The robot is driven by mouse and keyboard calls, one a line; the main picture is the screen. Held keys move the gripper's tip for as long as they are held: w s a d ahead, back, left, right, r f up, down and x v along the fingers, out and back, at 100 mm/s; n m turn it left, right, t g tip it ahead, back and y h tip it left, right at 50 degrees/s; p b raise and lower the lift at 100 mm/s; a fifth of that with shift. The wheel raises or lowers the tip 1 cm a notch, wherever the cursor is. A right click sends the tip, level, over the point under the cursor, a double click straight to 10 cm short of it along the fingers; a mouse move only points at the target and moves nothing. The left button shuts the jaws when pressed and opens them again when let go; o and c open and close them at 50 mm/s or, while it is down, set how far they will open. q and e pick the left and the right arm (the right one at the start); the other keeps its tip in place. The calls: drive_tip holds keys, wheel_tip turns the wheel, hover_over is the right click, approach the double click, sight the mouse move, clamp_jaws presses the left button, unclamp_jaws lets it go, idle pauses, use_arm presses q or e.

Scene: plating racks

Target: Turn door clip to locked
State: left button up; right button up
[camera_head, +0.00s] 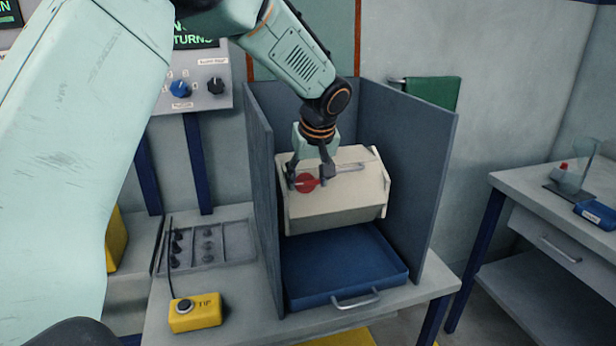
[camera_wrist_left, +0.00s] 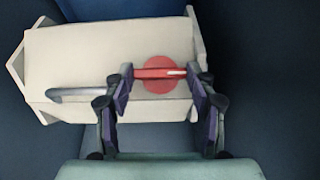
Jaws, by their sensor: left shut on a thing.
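The door clip (camera_head: 307,183) is a red round knob with a red bar across it, on the face of a cream box (camera_head: 335,215). In the left wrist view the clip (camera_wrist_left: 160,85) has its bar lying crosswise, with a pale mark at its right end. My left gripper (camera_head: 307,177) reaches down to the box and is shut on the clip. In the left wrist view the fingers of the left gripper (camera_wrist_left: 165,80) stand at both ends of the bar. A grey handle (camera_head: 345,169) sits beside the clip on the box. My right gripper is not in view.
The box is inside a blue-grey three-sided bay with side walls (camera_head: 425,165) close on both sides. A blue tray (camera_head: 300,292) with a handle lies below it. A yellow button box (camera_head: 195,318) and a grey parts tray (camera_head: 238,248) are at left.

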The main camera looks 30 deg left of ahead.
use_arm(q)
drive_tip(key=m+g+y+p, duration=0.1)
drive_tip(key=p, duration=0.1)
drive_tip(key=m+y+p, duration=0.1)
drive_tip(key=p, duration=0.2)
drive_tip(key=shift+w+d+r+m+g, duration=0.2)
drive_tip(key=shift+m+g, duration=0.2)
drive_tip(key=shift+d+f+m+g+y+p, duration=0.1)
drive_tip(key=shift+m+g+y+p, duration=0.2)
drive_tip(key=shift+m+y+p, duration=0.3)
drive_tip(key=shift+w+d+f+m+y+p, duration=0.1)
drive_tip(key=shift+m+y+p, duration=0.3)
drive_tip(key=shift+m, duration=0.3)
drive_tip(key=shift+f+m+g+y, duration=0.1)
drive_tip(key=shift+m+g+y, duration=0.35)
drive_tip(key=shift+m, duration=0.25)
drive_tip(key=shift+d+f+m+y, duration=0.15)
drive_tip(key=shift+f+m+y, duration=0.05)
drive_tip(key=shift+m+y, duration=0.75)
drive_tip(key=m+y+b, duration=0.1)
drive_tip(key=m, duration=0.1)
drive_tip(key=m+y+b, duration=0.1)
drive_tip(key=m+y, duration=0.1)
drive_tip(key=shift+d+f+m, duration=0.15)
drive_tip(key=shift+f+m, duration=0.05)
drive_tip(key=shift+m, duration=0.15)
